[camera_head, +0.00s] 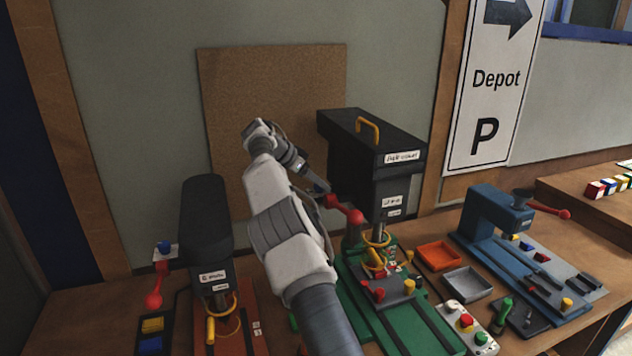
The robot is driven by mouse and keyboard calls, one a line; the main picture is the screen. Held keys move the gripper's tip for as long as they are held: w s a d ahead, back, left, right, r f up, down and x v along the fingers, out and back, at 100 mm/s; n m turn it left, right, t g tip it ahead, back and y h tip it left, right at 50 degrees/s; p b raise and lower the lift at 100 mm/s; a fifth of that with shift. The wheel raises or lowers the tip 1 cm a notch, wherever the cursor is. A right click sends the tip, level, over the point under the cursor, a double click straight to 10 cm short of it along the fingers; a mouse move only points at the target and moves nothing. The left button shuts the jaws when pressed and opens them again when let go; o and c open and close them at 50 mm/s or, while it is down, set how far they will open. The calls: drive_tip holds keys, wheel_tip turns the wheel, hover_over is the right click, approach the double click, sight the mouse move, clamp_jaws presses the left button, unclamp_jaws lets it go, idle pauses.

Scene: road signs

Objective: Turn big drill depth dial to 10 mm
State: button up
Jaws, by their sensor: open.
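The big drill (352,150) stands in the middle, with a tall black head, a yellow top handle and a green base. A red lever with a round knob (355,216) sticks out of its left side. My arm reaches up from the bottom, and my gripper (316,184) is open at the left side of the head, just above the red lever.
A blue press (497,215) stands right, beside orange (439,256) and grey (467,285) trays. A button box (466,326) sits in front. A brown board (270,85) hangs behind.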

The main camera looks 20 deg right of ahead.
drive_tip(key=v, duration=0.7)
drive_tip(key=shift+a+r, duration=0.2)
drive_tip(key=shift+a, duration=0.05)
